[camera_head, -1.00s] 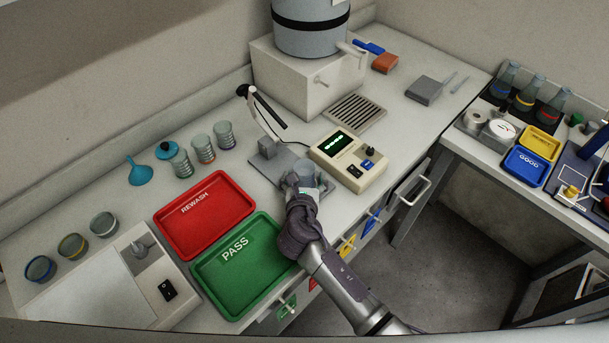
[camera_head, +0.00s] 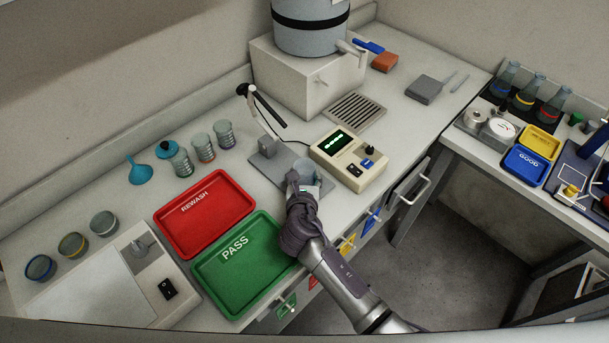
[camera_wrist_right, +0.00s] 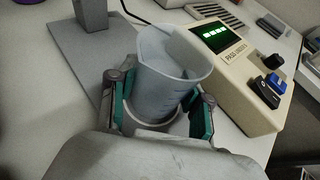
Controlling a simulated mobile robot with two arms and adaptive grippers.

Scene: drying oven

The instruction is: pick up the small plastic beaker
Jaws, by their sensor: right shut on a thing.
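The small plastic beaker (camera_wrist_right: 170,70) is translucent, pale and upright, with a pouring lip and faint marks on its side. In the right wrist view it stands between the two green-padded fingers of my right gripper (camera_wrist_right: 160,115), which is shut on it. In the head view the beaker (camera_head: 307,170) shows just beyond my right gripper (camera_head: 303,185), at the grey stand's base plate. The gripper and wrist hide its lower part, so I cannot tell whether its bottom touches the plate. My left gripper is not in view.
A cream meter (camera_head: 348,160) with a green display stands close right of the beaker. The stand's angled arm (camera_head: 262,108) rises behind it. The green PASS tray (camera_head: 240,265) and red REWASH tray (camera_head: 205,214) lie to the left. Several glass beakers (camera_head: 225,134) stand farther back.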

